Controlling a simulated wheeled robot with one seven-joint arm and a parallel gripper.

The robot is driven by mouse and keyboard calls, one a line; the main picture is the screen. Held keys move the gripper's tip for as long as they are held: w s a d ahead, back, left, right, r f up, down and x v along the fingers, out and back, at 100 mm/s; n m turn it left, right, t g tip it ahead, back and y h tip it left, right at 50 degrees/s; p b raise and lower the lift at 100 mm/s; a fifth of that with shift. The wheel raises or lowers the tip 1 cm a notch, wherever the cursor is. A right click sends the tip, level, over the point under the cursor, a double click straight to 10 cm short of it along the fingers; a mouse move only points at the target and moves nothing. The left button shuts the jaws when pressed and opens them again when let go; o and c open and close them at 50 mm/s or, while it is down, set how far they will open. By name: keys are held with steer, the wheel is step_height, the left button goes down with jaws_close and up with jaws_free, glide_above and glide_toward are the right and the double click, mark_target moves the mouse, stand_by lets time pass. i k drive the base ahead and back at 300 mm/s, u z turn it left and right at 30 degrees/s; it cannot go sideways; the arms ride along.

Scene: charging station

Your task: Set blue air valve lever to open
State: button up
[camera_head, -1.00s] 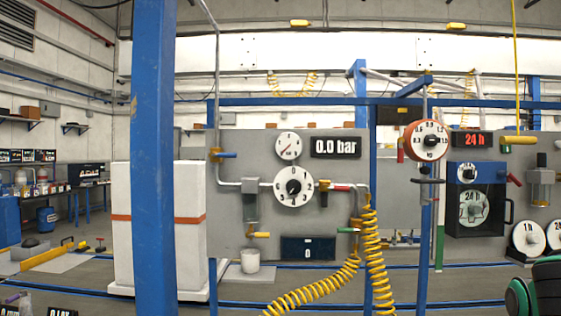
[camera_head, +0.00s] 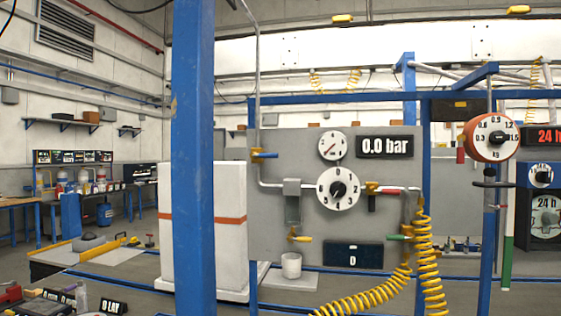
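The blue air valve lever (camera_head: 265,155) sits at the upper left of the grey panel (camera_head: 300,255), in the middle of the head view. It lies about horizontal and points right from a small yellow valve body on a vertical pipe. A small round gauge (camera_head: 332,146) and a display reading 0.0 bar (camera_head: 386,147) are to its right. A larger numbered dial (camera_head: 338,188) is below them. My gripper is not in view.
A blue post (camera_head: 193,190) stands in front, left of the panel. Yellow coiled hoses (camera_head: 430,270) hang in front of its right side. A red-rimmed scale (camera_head: 490,137) hangs at right.

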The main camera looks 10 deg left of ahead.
mark_target(269, 155)
steer(key=i, duration=0.85)
